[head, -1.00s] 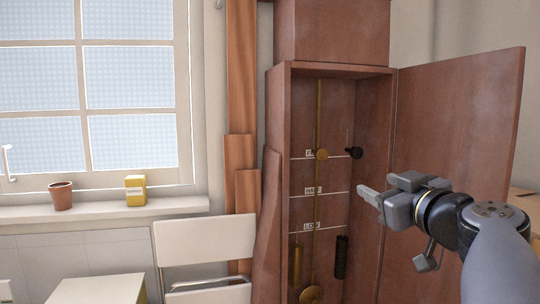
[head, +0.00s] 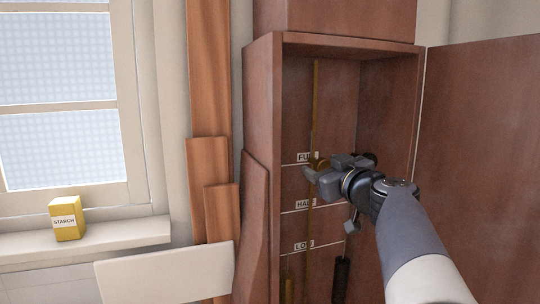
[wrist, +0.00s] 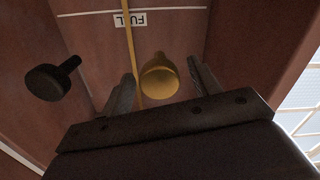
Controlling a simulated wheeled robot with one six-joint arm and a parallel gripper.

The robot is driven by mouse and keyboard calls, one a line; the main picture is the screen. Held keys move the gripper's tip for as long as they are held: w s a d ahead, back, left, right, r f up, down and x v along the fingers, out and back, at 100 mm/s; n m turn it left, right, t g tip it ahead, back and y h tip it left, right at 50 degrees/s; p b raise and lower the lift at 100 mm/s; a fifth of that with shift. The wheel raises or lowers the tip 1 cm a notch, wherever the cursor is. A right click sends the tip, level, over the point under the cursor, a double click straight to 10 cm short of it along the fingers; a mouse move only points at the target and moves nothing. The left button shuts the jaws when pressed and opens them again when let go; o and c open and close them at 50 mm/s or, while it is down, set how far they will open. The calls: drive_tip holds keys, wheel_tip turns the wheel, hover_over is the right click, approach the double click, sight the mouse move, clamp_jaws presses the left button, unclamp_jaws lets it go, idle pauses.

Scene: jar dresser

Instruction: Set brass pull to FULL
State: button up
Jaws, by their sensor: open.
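The brass pull (head: 321,163) is in the open tall case, close to the FULL line in the head view, partly hidden by my gripper. In the wrist view the brass pull (wrist: 160,76) is a round brass knob between my two fingers, with a gap on each side. My gripper (head: 316,170) is open around it, and its fingers also show in the wrist view (wrist: 160,84). The FULL label (wrist: 130,19) appears upside down in the wrist view. The HALF label (head: 304,205) and LOW label (head: 304,246) are lower on the back panel.
A black pull (wrist: 48,82) sticks out beside the brass one. A brass rod (head: 315,100) runs up the back panel. A dark weight (head: 341,278) and a brass weight (head: 287,284) hang low inside. The case door (head: 475,150) stands open at right.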

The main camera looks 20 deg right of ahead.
drive_tip(key=shift+w, duration=1.2)
drive_tip(key=shift+c, duration=0.5)
clamp_jaws()
